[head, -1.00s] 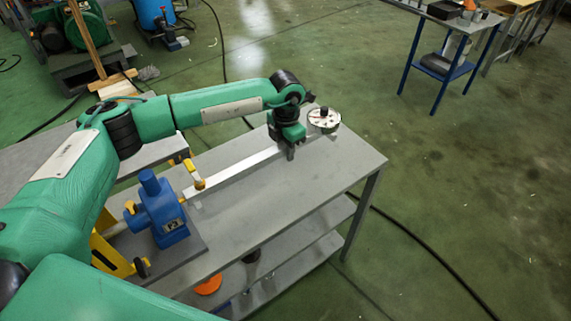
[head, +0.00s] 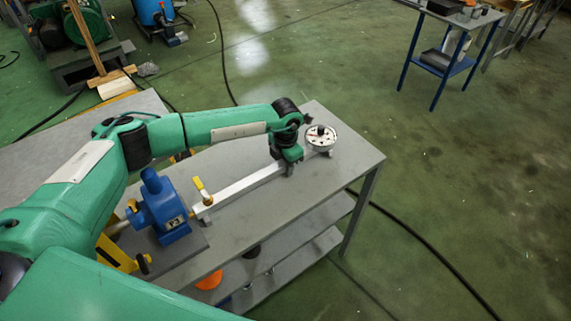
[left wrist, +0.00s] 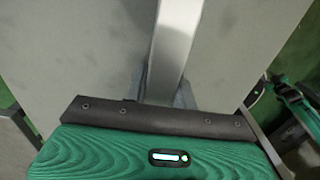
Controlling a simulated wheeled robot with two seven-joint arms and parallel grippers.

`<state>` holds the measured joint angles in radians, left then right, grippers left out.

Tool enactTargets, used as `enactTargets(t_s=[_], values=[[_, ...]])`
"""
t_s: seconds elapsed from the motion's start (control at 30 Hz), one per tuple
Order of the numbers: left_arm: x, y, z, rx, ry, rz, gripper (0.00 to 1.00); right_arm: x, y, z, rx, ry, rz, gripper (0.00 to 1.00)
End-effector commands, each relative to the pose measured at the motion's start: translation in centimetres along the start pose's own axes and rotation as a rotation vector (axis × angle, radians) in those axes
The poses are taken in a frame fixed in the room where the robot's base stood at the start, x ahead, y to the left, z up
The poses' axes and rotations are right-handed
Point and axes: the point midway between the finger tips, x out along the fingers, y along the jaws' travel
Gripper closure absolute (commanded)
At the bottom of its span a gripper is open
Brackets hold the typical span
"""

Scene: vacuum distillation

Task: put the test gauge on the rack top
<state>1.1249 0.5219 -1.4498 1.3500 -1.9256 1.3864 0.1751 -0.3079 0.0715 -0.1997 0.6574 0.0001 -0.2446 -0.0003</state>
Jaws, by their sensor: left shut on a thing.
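My left gripper (head: 288,166) is shut on the bar close to the dial. In the left wrist view the bar (left wrist: 174,45) runs between the fingers (left wrist: 165,92). The gauge is over the grey top (head: 335,165) of a shelved rack; whether it touches the top is unclear. My right gripper is out of view.
A blue device (head: 163,207) marked with a label stands on a dark plate at the rack's near-left end. An orange thing (head: 209,281) sits on a lower shelf. A black cable (head: 430,240) crosses the floor.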

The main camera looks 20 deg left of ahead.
Motion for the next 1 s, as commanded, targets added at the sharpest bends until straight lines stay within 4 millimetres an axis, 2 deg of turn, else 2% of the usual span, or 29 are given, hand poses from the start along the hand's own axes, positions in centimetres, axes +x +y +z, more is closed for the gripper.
enactTargets(t_s=[0.03,0.07,0.13,0.17,0.5,0.57,0.7,1.0], values=[[0.1,0.0,0.1,0.000,-0.002,0.000,1.00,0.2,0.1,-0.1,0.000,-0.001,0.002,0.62],[0.1,0.0,0.0,0.000,0.000,0.000,0.67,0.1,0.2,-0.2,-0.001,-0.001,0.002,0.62],[0.1,0.0,0.0,0.000,0.000,0.000,0.53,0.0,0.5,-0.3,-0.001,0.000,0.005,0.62],[0.1,0.0,0.0,0.000,0.000,0.000,0.51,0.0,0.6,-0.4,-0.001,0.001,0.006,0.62],[-0.3,0.0,0.0,0.000,0.000,0.000,0.51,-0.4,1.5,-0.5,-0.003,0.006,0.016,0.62],[-0.8,0.1,0.0,0.000,-0.001,0.002,0.51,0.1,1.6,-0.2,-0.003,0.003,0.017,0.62],[-3.1,0.1,0.1,0.000,-0.004,0.002,0.51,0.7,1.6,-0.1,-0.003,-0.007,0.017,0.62],[-9.4,0.1,0.0,0.000,-0.003,0.002,0.51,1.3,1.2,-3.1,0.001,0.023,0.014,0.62]])
